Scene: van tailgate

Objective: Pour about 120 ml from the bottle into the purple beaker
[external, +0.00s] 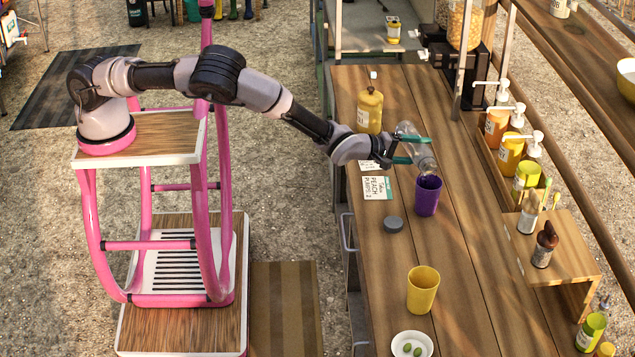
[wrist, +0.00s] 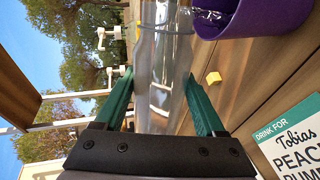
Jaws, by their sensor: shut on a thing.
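The purple beaker (external: 428,196) stands upright on the wooden counter. My gripper (external: 412,148) is shut on the clear bottle (external: 424,160), with its green fingers on either side of it. The bottle is tilted, its lower end over the beaker's rim. In the wrist view the bottle (wrist: 162,65) lies between the fingers (wrist: 165,100), and the beaker (wrist: 236,18) is at the top right. Clear, glinting liquid shows inside the beaker's mouth there. The amount in the beaker cannot be read.
A yellow cup (external: 422,290) and a dish of olives (external: 411,346) stand nearer the front. A grey cap (external: 393,224) and a name card (external: 377,189) lie left of the beaker. An amber bottle (external: 370,108) stands behind. Pump bottles (external: 511,150) line the right.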

